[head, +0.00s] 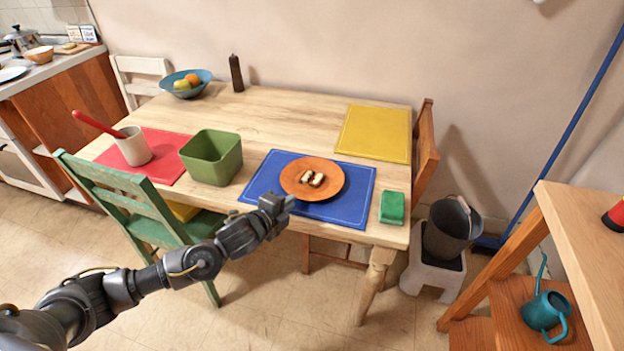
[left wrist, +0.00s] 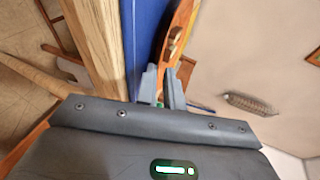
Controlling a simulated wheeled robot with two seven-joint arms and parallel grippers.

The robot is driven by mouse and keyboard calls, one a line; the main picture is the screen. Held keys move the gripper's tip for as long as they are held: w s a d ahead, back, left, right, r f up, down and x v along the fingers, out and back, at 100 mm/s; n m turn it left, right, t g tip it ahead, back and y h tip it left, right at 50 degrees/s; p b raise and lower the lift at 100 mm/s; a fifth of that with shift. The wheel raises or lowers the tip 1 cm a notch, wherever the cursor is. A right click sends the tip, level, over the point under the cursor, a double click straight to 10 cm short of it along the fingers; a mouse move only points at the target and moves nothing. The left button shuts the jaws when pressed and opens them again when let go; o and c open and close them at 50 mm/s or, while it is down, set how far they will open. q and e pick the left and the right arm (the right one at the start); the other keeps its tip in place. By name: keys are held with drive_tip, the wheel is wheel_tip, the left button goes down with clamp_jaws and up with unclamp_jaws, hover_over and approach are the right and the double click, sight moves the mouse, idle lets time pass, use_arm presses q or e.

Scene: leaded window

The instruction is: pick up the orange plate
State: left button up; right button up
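The orange plate (head: 331,190) lies flat on a blue placemat (head: 262,178), with small pieces of food (head: 312,178) on it. My left gripper (head: 287,201) is low at the table's front edge, right at the near left of the plate. I cannot tell whether a finger touches the rim. My right gripper is not in view.
A green bin (head: 212,158) stands left of the mat, and a green sponge (head: 392,207) lies right of it. A green chair (head: 150,215) is at the front left. A white cup with a red utensil (head: 134,146) is farther left. The table's back middle is clear.

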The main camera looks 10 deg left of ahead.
use_arm(q)
drive_tip(key=x, duration=0.3)
drive_tip(key=shift+w, duration=0.2)
drive_tip(key=shift+w+f, duration=0.1)
clamp_jaws()
